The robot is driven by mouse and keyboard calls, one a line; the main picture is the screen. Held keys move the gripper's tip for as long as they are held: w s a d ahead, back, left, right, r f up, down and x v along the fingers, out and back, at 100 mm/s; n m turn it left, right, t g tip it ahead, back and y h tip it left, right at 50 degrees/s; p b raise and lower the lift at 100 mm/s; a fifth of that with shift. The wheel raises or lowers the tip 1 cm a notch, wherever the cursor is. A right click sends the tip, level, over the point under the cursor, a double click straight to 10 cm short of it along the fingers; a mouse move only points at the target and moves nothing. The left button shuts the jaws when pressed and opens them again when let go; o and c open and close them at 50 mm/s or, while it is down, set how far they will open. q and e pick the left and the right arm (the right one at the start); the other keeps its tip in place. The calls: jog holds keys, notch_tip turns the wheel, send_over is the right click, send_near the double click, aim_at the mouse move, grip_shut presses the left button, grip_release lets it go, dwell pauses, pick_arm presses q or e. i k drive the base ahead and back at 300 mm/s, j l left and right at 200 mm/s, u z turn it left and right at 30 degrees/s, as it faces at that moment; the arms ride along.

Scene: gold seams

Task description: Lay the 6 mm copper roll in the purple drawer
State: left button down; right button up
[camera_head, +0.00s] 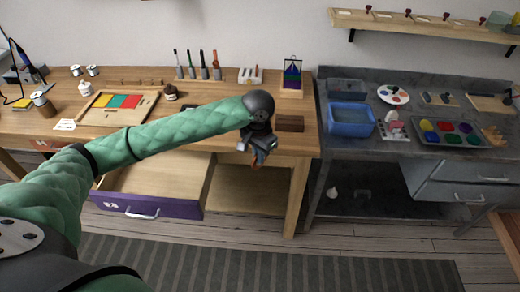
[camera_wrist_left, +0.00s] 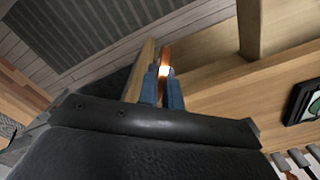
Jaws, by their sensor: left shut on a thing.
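My left gripper (camera_head: 260,150) hangs in front of the wooden workbench's front edge, to the right of the open drawer. It is shut on the copper roll (camera_head: 256,162), which shows as a small copper-coloured piece. In the left wrist view, the blue fingertips (camera_wrist_left: 163,82) close on the copper roll (camera_wrist_left: 166,55), and its far part sticks out beyond them. The purple drawer (camera_head: 150,207) is pulled out below the bench at the left. The part of its wooden inside that shows is bare; my left arm hides some of its back. My right gripper is not in view.
The wooden bench (camera_head: 215,96) carries a tray of coloured sheets (camera_head: 118,101), upright tools and a brown block (camera_head: 290,123). An open shelf space (camera_head: 250,188) lies right of the drawer. A grey bench (camera_head: 350,155) with a blue tub (camera_head: 351,120) stands at the right.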

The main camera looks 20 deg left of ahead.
aim_at(171, 179)
jog(key=k+l+u, duration=0.1)
jog(key=u, duration=0.25)
jog(key=k+u, duration=0.1)
jog(key=u, duration=0.25)
jog(key=i+l+u, duration=0.2)
jog(key=l+u, duration=0.2)
jog(key=l, duration=0.3)
jog(key=i+l+u, duration=0.15)
jog(key=l+u, duration=0.2)
jog(key=l, duration=0.4)
jog(key=l+u, duration=0.4)
jog(key=l, duration=0.35)
jog(key=i+l, duration=0.15)
jog(key=l, duration=0.2)
jog(key=i+l, duration=0.15)
jog(key=l, duration=0.15)
jog(key=i, duration=0.2)
